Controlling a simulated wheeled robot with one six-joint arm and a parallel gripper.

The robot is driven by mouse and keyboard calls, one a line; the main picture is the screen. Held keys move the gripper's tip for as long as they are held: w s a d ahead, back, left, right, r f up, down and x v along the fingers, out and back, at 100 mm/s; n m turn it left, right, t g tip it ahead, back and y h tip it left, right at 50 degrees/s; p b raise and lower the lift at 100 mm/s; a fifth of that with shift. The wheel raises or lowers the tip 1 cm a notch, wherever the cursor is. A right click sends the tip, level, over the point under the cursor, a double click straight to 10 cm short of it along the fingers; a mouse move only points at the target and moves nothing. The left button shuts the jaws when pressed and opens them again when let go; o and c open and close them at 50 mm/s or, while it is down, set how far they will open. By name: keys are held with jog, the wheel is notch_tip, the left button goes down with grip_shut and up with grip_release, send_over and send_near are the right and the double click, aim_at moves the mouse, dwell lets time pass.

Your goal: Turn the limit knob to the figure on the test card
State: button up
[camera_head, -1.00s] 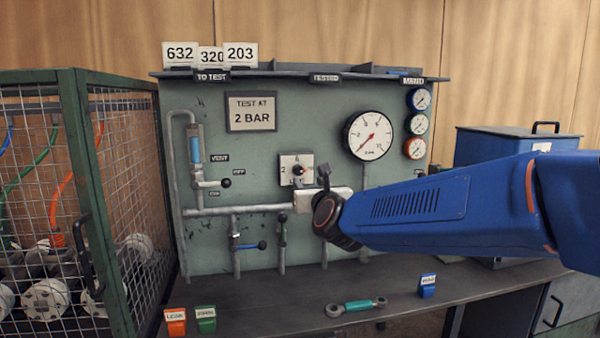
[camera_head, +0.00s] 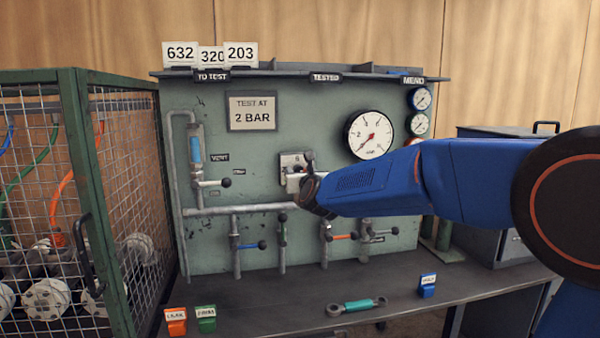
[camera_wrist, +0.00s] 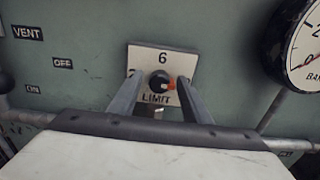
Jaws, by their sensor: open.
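The limit knob (camera_wrist: 160,80) is dark and round with an orange mark on its right side. It sits on a pale plate (camera_wrist: 163,58) with 6 above it and LIMIT below; the side figures are hidden by my fingers. My gripper (camera_wrist: 158,77) is open, with one finger left and one right of the knob; I cannot tell whether either touches it. In the head view my gripper (camera_head: 298,180) is at the plate (camera_head: 290,159) and hides most of the knob. The test card (camera_head: 252,112) reads TEST AT 2 BAR.
A large gauge (camera_head: 370,135) is right of the plate. A grey pipe (camera_head: 240,210) with several valve levers runs below it. A mesh cage (camera_head: 120,190) stands at left. A teal-handled tool (camera_head: 358,305) and labelled blocks lie on the bench.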

jog(key=c, duration=1)
jog(key=shift+c, duration=0.2)
